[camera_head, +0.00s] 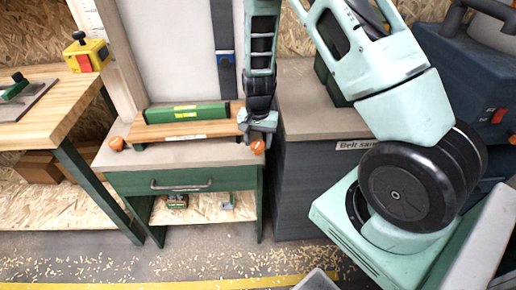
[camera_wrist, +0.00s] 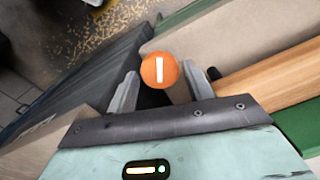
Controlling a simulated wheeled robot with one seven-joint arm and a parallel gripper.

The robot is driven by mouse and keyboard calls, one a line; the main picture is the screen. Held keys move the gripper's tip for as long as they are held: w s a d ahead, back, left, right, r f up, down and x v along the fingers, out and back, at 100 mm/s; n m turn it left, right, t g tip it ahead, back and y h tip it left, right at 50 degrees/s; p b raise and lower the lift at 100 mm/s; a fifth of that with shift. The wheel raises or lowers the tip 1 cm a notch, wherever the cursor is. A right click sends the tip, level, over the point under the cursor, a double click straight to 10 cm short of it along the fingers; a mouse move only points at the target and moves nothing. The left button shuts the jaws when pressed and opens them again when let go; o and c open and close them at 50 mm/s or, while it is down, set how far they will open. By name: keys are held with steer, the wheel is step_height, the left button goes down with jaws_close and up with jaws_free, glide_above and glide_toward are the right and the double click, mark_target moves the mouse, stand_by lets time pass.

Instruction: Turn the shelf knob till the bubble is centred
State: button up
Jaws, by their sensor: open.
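A wooden shelf board (camera_head: 215,129) lies across the top of the green cabinet, with an orange knob at each end. A green spirit level (camera_head: 186,113) rests on the board; its bubble is too small to make out. The left knob (camera_head: 117,144) is clear of my arm. The right knob (camera_head: 258,147) is just below my gripper (camera_head: 259,133). In the wrist view this orange knob (camera_wrist: 159,62) shows a white line running nearly upright in the picture. My gripper (camera_wrist: 161,84) is open, with its fingers either side of the knob; I cannot tell whether they touch it.
A grey cabinet (camera_head: 300,190) stands close on the right, its top (camera_head: 310,120) beside my gripper. A wooden workbench (camera_head: 50,110) with a yellow-and-red device (camera_head: 87,56) stands on the left. The green cabinet has a handled drawer (camera_head: 180,183). Shavings cover the floor in front.

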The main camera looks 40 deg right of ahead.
steer(key=shift+f, duration=0.25)
steer(key=c, duration=0.7)
steer(key=shift+n, duration=0.4)
steer(key=n, duration=0.7)
steer(key=shift+n, duration=0.3)
steer(key=n, duration=0.3)
steer(key=shift+n, duration=0.3)
steer(key=shift+n+p, duration=0.5)
steer(key=shift+n, duration=1.3)
